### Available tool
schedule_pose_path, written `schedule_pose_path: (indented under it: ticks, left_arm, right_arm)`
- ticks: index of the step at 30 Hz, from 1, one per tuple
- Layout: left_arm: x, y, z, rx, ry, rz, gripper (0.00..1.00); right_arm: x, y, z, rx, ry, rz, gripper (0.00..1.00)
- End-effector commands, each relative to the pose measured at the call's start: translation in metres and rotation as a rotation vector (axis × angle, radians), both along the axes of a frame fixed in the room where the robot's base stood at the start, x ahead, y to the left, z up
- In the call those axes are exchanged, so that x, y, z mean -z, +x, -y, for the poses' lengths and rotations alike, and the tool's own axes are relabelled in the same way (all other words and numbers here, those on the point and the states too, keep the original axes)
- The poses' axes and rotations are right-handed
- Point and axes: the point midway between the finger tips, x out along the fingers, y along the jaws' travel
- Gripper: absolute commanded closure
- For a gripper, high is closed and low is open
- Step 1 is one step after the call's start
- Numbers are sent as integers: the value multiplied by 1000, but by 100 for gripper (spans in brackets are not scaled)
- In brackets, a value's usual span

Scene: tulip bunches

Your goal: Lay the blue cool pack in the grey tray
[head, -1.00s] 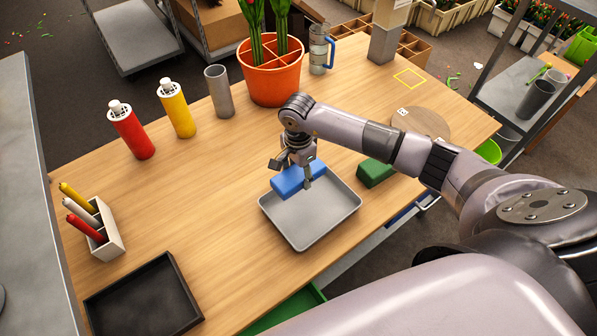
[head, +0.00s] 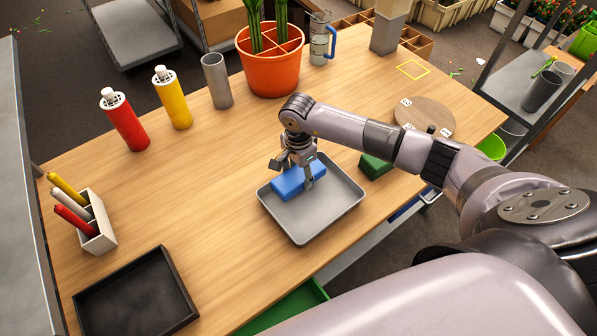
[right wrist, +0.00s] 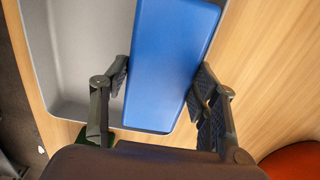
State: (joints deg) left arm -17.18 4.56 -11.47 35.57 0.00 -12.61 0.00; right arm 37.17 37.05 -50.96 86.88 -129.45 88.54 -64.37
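The blue cool pack (head: 290,183) is at the far left part of the grey tray (head: 325,218), over its floor near the far wall. I cannot tell whether its underside rests on the tray. My right gripper (head: 294,175) has one finger along each long side of the pack and appears shut on it. In the right wrist view the pack (right wrist: 170,60) lies between the two fingers (right wrist: 161,82), with the tray (right wrist: 75,60) beneath and to the left. My left gripper is not in view.
A green block (head: 374,166) sits just right of the tray. A black tray (head: 135,300) and a marker holder (head: 100,235) are at the left. Red (head: 125,122) and yellow (head: 174,100) bottles, a grey cup (head: 216,82) and an orange pot (head: 270,65) stand farther back. The table between is clear.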

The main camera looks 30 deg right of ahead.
Motion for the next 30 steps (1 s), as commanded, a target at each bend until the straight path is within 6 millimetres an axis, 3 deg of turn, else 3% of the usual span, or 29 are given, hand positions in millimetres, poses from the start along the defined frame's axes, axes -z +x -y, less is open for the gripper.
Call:
schedule_pose_path:
  ticks: [9, 20, 23, 30]
  left_arm:
    - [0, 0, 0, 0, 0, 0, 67]
    - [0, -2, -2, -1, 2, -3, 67]
    - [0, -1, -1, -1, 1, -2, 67]
    - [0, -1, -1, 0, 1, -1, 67]
  right_arm:
    - [0, 0, 0, 0, 0, 0, 23]
    - [-3, 0, 0, -1, 0, 0, 23]
    - [-15, 1, 0, -1, 1, 3, 23]
    - [-65, 1, 1, -2, -1, 5, 23]
